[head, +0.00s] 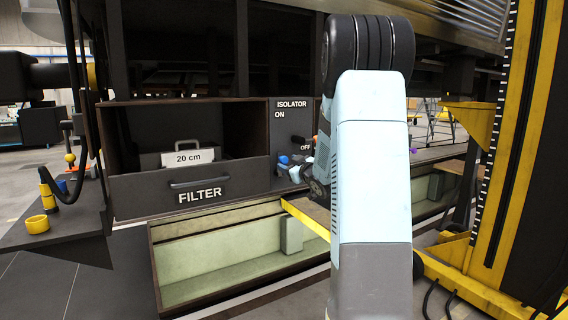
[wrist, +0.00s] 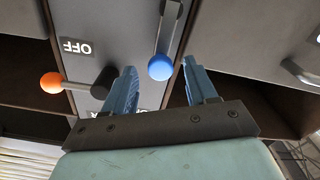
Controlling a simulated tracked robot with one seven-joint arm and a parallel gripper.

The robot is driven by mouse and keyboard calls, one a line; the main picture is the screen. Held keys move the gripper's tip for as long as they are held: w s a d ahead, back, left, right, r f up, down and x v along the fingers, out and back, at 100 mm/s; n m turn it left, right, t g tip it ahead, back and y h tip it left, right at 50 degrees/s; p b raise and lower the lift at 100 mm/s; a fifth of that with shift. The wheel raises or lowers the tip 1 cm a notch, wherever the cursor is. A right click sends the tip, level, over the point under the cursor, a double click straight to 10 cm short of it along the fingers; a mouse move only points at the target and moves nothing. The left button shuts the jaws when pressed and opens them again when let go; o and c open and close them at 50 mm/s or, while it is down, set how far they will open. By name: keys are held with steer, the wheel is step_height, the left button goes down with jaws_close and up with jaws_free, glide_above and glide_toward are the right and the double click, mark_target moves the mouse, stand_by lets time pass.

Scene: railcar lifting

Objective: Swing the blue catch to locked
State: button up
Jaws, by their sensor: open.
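The blue catch (wrist: 160,66) is a grey lever with a blue ball knob on the dark panel. In the wrist view its ball lies between the two blue fingers of my gripper (wrist: 158,76). The fingers are spread, with a visible gap on each side of the ball, and I see no contact. In the head view my gripper (head: 296,168) is at the isolator panel (head: 289,104), partly hidden behind my arm. Small blue parts show there, but I cannot tell ball from fingers. A "locked" mark is not readable.
An orange-knobbed isolator handle (wrist: 52,82) sticks out close to one finger, beside the OFF label (wrist: 77,47). In the head view the filter drawer (head: 190,189) is left of the panel. A yellow post (head: 520,120) stands at the right.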

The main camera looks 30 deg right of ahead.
mark_target(286, 161)
steer(key=shift+w+a, duration=0.1)
steer(key=shift+w, duration=1.9)
jaws_close()
